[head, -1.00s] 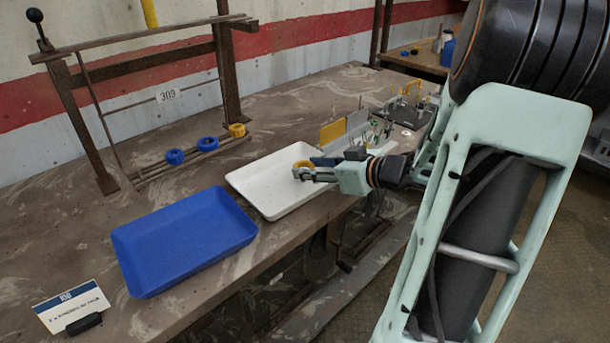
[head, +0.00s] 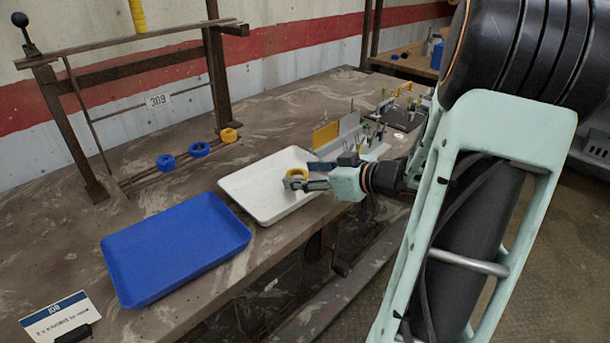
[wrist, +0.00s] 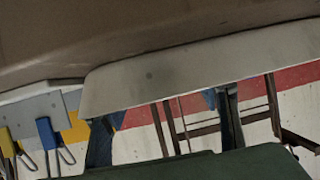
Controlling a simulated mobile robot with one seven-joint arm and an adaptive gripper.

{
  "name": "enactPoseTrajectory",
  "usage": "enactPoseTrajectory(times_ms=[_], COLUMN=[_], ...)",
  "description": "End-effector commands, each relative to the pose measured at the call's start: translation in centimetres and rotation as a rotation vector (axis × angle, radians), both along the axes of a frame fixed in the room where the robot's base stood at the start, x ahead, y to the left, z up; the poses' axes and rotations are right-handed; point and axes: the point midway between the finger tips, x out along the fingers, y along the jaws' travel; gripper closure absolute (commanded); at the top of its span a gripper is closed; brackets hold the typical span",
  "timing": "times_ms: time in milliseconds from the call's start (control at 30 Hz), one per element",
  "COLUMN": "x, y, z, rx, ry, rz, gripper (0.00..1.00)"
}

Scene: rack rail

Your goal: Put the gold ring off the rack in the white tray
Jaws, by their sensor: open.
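A gold ring (head: 298,173) shows at the right end of the white tray (head: 240,191), beside and partly behind my gripper's near finger. I cannot tell whether it rests on the tray floor. My gripper (head: 302,176) is open at the tray's right side, low over its rim, with the ring showing between its fingers. In the wrist view the two dark fingers stand apart before the pale tray wall (wrist: 200,73); no ring shows there. Another gold ring (head: 229,135) is on the low rack rails (head: 178,167) at the back left.
Two blue rings, one on the left (head: 166,162) and one in the middle (head: 200,150), sit on the rails. A blue tray (head: 175,245) lies left of the white one. A grey holder (head: 347,135) with a yellow panel and small tools stands behind my gripper. A sign (head: 58,318) stands front left.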

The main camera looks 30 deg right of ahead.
Motion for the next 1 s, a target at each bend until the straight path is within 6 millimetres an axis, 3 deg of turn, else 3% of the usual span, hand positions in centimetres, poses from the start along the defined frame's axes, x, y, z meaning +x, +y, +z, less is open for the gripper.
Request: enactPoseTrajectory(times_ms=[600,1000], x=[-9.2,-10.1], y=[-4.2,-4.6], z=[4.4,4.6], rx=[-0.002,-0.001], ry=[-0.001,0.0], rz=[-0.002,0.0], gripper=[0.45,0.45])
